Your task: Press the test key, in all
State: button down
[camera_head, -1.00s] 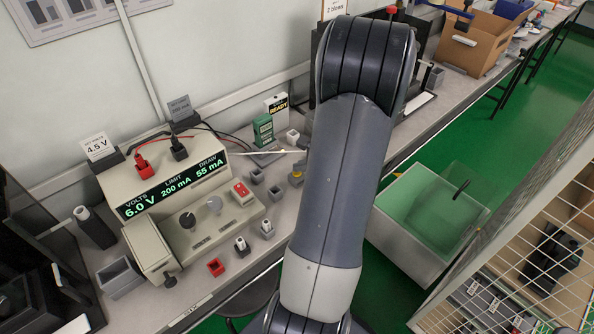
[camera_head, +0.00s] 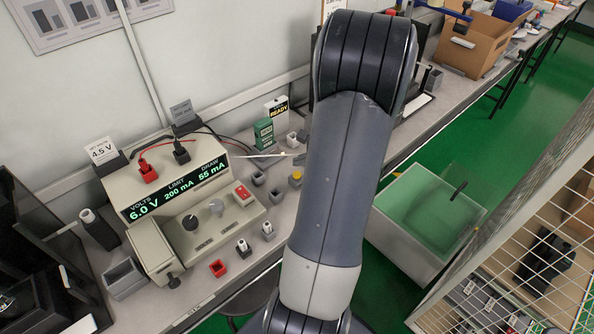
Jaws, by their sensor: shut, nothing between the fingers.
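My arm fills the middle of the head view and my gripper does not show; the arm hides part of the bench behind it. I cannot make out a key labelled test. A yellow button on a small grey block (camera_head: 296,179) stands at the arm's left edge. A green handheld device (camera_head: 263,134) stands by a card reading READY (camera_head: 276,106). The beige power supply (camera_head: 180,190) reads 6.0 V, limit 200 mA, draw 55 mA. Its control panel in front carries a red switch (camera_head: 243,193) and two knobs.
A card reading 4.5 V (camera_head: 101,150) stands left of the supply. Small grey blocks, a red block (camera_head: 218,268) and a grey open box (camera_head: 122,278) sit along the bench. A cardboard box (camera_head: 470,48) is at the back right; a pale bin (camera_head: 425,225) stands right of the arm.

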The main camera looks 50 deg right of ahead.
notch_tip(320, 180, up, 3)
jog(key=shift+r+p, duration=0.2)
jog(key=shift+p, duration=0.8)
jog(key=shift+f, duration=0.1)
